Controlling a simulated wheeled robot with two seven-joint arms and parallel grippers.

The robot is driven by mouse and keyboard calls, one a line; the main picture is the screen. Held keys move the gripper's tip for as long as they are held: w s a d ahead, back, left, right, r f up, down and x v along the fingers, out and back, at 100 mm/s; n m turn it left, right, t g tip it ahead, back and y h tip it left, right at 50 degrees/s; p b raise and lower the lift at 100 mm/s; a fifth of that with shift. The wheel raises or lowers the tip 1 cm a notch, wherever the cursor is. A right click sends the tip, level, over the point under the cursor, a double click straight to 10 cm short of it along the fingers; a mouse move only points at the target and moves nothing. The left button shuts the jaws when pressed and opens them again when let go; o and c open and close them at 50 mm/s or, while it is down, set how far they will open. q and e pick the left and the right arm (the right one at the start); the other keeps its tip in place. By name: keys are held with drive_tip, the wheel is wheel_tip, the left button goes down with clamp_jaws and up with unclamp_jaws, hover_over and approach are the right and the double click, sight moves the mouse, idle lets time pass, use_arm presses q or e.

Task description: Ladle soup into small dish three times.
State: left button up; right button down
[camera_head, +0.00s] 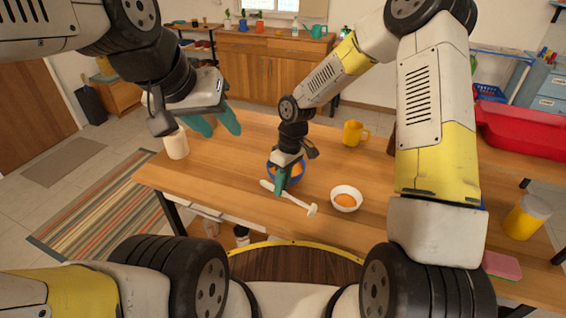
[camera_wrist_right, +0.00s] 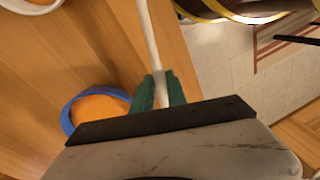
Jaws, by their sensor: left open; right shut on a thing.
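A blue bowl (camera_head: 300,178) with orange soup stands on the wooden table, partly hidden behind my right gripper; it also shows in the right wrist view (camera_wrist_right: 68,118). A small white dish (camera_head: 346,208) to its right holds some orange soup; its edge shows at the top left of the wrist view (camera_wrist_right: 58,8). My right gripper (camera_head: 283,187) is shut on the white ladle (camera_head: 300,204), whose handle (camera_wrist_right: 149,40) runs between the teal fingers. The ladle is held slantwise at the near side of the blue bowl. My left gripper (camera_head: 217,126) is open and empty, above the table's left end.
A white cylindrical container (camera_head: 177,146) stands at the table's left end, close to my left gripper. A yellow mug (camera_head: 354,133) stands at the back. The table between bowl and mug is clear.

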drive_tip(key=shift+w+d+x, duration=0.15)
drive_tip(key=shift+x, duration=0.75)
drive_tip(key=shift+w+d+x, duration=0.1)
drive_tip(key=shift+d+x, duration=0.05)
drive_tip(key=shift+x, duration=0.75)
drive_tip(key=shift+f, duration=0.1)
